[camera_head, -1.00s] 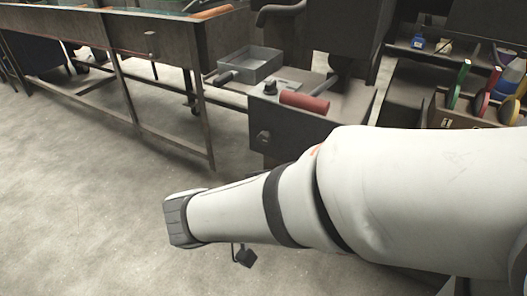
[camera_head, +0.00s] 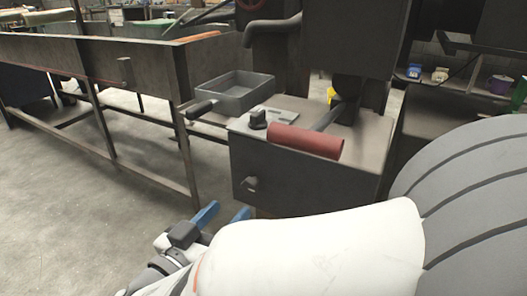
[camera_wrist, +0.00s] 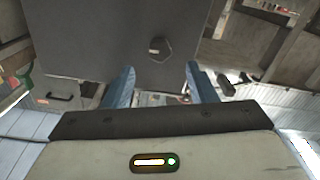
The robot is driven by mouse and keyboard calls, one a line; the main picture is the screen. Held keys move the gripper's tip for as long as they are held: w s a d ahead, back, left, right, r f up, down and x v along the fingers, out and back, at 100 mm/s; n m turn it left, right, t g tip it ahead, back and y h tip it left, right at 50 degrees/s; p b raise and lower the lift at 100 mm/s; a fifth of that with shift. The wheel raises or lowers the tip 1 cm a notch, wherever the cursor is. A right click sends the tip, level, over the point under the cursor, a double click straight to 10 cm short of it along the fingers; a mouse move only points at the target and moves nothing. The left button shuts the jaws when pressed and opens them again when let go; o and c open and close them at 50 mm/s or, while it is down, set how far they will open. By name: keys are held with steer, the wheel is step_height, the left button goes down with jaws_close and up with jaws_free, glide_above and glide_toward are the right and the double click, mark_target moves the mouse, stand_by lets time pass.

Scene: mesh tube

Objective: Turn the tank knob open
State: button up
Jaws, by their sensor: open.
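A small dark knob (camera_head: 250,183) sits on the front face of a grey metal box (camera_head: 300,190). A knob on a flat dark face also shows in the wrist view (camera_wrist: 158,48), just beyond and between the fingertips. My gripper (camera_head: 224,214) has two blue fingers, spread apart and empty, below and slightly left of the box knob. In the wrist view my gripper (camera_wrist: 160,68) points at that face, with no contact visible. Another knob (camera_head: 125,70) is on the side of the long metal trough at left. I cannot tell which knob is the tank's.
The trough (camera_head: 60,55) stands on thin legs. The floor (camera_head: 130,190) at left is clear.

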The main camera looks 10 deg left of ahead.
mark_target(248, 189)
steer(key=b+x, duration=0.1)
steer(key=x, duration=0.6)
steer(key=shift+w+d+b, duration=0.1)
steer(key=shift+w+b, duration=0.1)
steer(key=shift+b, duration=0.15)
steer(key=c, duration=1)
